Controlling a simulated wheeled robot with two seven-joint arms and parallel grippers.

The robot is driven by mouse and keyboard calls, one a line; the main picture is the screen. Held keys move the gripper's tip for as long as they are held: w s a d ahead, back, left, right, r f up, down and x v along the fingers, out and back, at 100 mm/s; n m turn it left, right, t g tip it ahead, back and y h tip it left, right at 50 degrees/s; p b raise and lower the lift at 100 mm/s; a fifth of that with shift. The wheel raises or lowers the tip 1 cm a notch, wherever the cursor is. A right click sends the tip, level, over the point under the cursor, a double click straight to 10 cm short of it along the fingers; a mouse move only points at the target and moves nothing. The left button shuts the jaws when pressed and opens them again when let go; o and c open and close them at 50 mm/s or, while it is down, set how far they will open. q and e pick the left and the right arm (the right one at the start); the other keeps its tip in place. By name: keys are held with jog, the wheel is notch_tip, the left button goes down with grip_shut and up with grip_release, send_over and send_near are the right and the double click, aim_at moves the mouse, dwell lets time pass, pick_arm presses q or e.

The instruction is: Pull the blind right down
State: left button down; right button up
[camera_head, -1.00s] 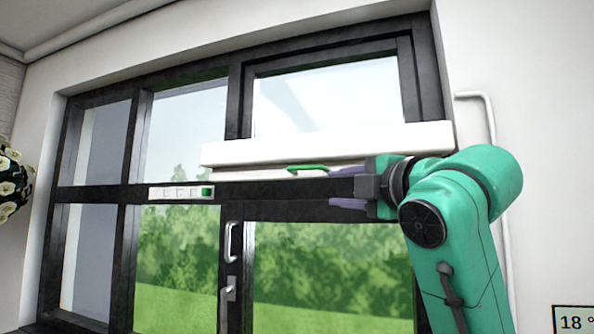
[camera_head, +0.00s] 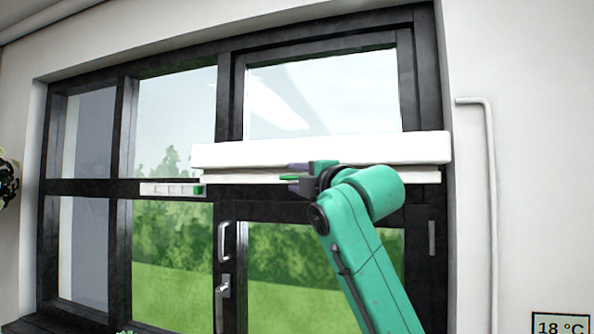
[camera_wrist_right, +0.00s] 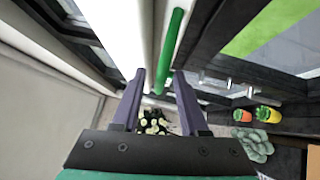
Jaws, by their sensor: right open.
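The blind is rolled up in a long white housing (camera_head: 310,152) across the window, with a thin white bottom bar (camera_head: 425,176) just under it. A green handle (camera_head: 286,178) is on the bar. My right gripper (camera_head: 297,178) is at the handle, its purple fingers pointing left, one above and one below it. In the right wrist view the green handle (camera_wrist_right: 170,45) reaches between the tips of the open fingers (camera_wrist_right: 159,76). I cannot tell whether either finger touches it. My left gripper is not in view.
A white switch strip (camera_head: 168,189) with a green end is on the frame to the left. Metal window handles (camera_head: 223,290) are below it. A pipe (camera_head: 491,200) runs down the right wall. The wrist view shows colourful pots (camera_wrist_right: 268,114) and white flowers (camera_wrist_right: 152,122).

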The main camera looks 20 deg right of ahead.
grip_shut()
dwell(1.4)
